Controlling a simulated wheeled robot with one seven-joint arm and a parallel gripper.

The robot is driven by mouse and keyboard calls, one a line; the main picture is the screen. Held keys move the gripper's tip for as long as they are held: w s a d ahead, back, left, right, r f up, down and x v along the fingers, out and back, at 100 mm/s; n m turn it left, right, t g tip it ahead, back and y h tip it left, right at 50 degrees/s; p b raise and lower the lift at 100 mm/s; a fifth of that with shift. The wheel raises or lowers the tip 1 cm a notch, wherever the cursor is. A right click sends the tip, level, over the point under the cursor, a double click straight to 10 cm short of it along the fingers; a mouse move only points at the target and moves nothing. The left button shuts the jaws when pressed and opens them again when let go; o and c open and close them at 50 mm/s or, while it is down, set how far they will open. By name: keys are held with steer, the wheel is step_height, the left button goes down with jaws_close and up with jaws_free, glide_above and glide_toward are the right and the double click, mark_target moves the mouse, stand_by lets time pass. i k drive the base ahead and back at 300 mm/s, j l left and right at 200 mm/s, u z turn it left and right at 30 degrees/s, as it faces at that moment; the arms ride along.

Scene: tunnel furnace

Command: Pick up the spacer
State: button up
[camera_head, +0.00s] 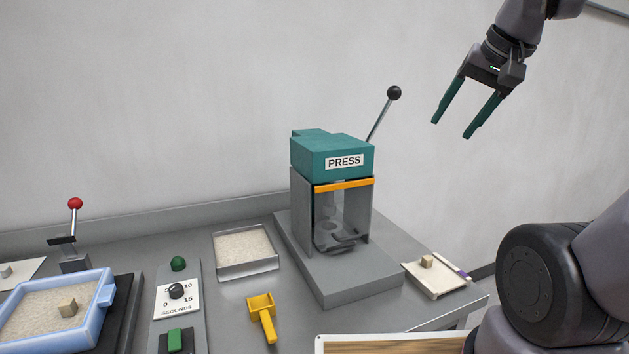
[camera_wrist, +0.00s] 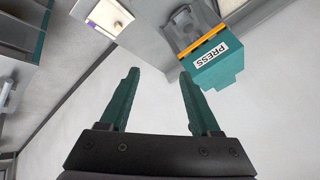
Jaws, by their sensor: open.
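No object is labelled as the spacer, and I cannot tell which one it is. One block (camera_head: 427,261) sits on a pale board (camera_head: 450,284) right of the press. My gripper (camera_head: 452,129) is open and empty, high above the bench at the upper right. Its spread fingers (camera_wrist: 158,73) also show in the wrist view, with nothing between them.
The teal and grey press (camera_head: 332,156) with a black-knobbed lever stands mid-bench. A grainy metal tray (camera_head: 246,271), a yellow scoop (camera_head: 262,316), a timer panel (camera_head: 177,299) and a red-knobbed lever (camera_head: 75,230) are left of it. Open air surrounds my gripper.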

mark_target(68, 307)
steer(key=u, duration=2)
steer(key=z, duration=2.4)
steer(key=u, duration=2.4)
